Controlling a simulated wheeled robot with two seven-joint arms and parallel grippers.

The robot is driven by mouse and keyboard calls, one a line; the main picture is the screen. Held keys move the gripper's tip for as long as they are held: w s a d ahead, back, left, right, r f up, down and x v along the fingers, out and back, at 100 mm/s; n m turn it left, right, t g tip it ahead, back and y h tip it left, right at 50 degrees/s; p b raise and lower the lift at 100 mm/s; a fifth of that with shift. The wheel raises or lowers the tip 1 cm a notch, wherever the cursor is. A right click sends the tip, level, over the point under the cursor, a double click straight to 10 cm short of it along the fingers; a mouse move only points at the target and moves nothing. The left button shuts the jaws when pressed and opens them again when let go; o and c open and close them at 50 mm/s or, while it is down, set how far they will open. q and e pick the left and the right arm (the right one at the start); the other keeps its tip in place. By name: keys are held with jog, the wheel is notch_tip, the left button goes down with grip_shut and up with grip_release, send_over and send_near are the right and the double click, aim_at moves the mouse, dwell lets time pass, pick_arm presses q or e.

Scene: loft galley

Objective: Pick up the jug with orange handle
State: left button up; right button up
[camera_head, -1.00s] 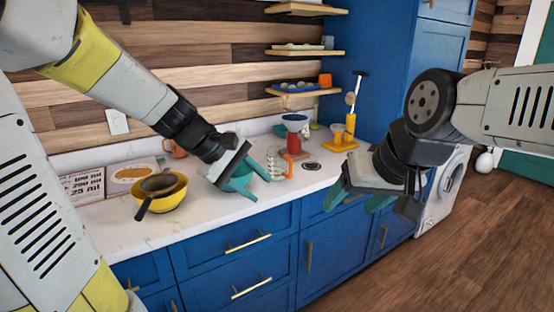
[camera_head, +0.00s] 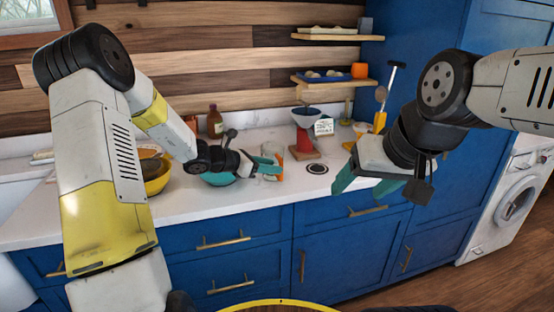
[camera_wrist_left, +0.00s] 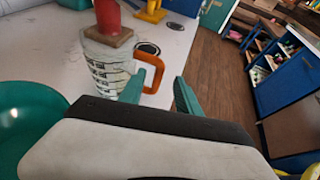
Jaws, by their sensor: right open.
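The jug (camera_wrist_left: 104,72) is clear with dark measuring marks and an orange handle (camera_wrist_left: 152,66). It stands on the white counter in the left wrist view, handle toward the right. In the head view the jug (camera_head: 275,148) is small and partly hidden by my left gripper (camera_head: 268,166). The left gripper also shows in the left wrist view (camera_wrist_left: 158,92), open, with teal fingers apart. One finger overlaps the jug's body in the picture and the handle appears between the fingers; I cannot tell whether they touch. My right gripper (camera_head: 366,188) is open and empty in front of the counter.
A teal bowl (camera_head: 218,180) sits close by the left gripper. A red stand (camera_head: 303,140) with a bowl on top is just behind the jug. A yellow bowl (camera_head: 158,182) and brown bottle (camera_head: 215,122) stand further left. The counter's front strip (camera_head: 240,199) is clear.

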pick_arm(q)
jog(key=x, duration=0.8)
jog(key=shift+a, duration=0.1)
grip_shut()
jog(key=shift+r, duration=0.1)
dwell(1.2)
